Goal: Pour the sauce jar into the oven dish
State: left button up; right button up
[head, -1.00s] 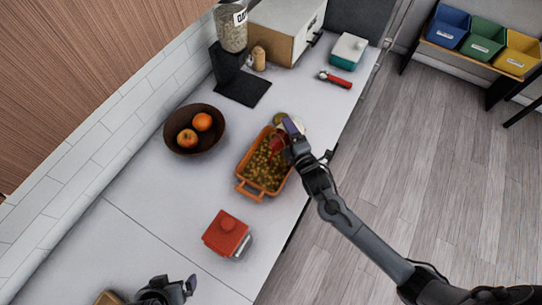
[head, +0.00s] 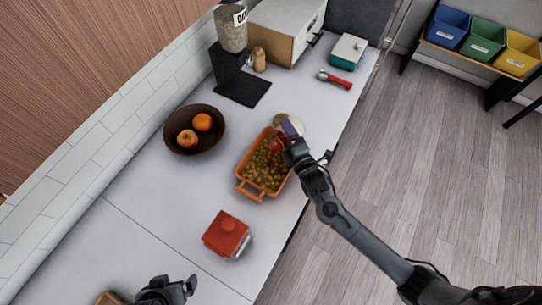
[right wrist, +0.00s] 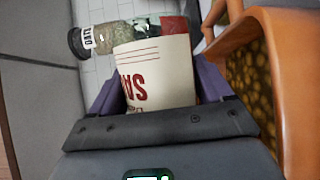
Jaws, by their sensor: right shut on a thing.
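The orange oven dish (head: 241,182) stands on the counter, filled with greenish-brown food pieces; its orange wall (right wrist: 288,75) also shows at the right of the right wrist view. My right gripper (head: 288,134) is over the dish's far end. In the right wrist view its purple fingers (right wrist: 160,95) are shut on the cream sauce jar (right wrist: 155,75), which has red lettering that reads upside down. In the head view, a red part of the jar (head: 277,145) shows over the food, the rest mostly hidden. My left gripper (head: 180,287) is at the bottom edge, its jaw gap unclear.
A red lidded container (head: 226,233) sits nearer on the counter. A dark bowl (head: 177,140) with fruit is left of the dish. A red-handled tool (head: 335,79) lies farther back. Counter between bowl and red container is clear.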

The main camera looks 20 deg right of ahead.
pick_arm(q)
jog(key=shift+a, duration=0.1)
pick_arm(e)
jog(key=shift+r, duration=0.15)
pick_arm(q)
jog(key=shift+r, duration=0.2)
pick_arm(e)
jog(key=shift+r+n, duration=0.1)
jog(key=shift+n, duration=0.3)
jog(key=shift+a+r+t, duration=0.15)
jog(key=shift+t, duration=0.15)
dwell(0.5)
pick_arm(q)
jog(key=shift+r+p, duration=0.2)
jog(key=shift+p, duration=0.15)
pick_arm(e)
jog(key=shift+r+n, duration=0.15)
jog(key=shift+n, duration=0.35)
jog(key=shift+s+a+r, duration=0.1)
jog(key=shift+a, duration=0.1)
pick_arm(q)
jog(key=shift+r, duration=0.2)
pick_arm(e)
jog(key=shift+r+n+t, duration=0.15)
jog(key=shift+n+t, duration=0.15)
jog(key=shift+n, duration=0.2)
dwell(0.3)
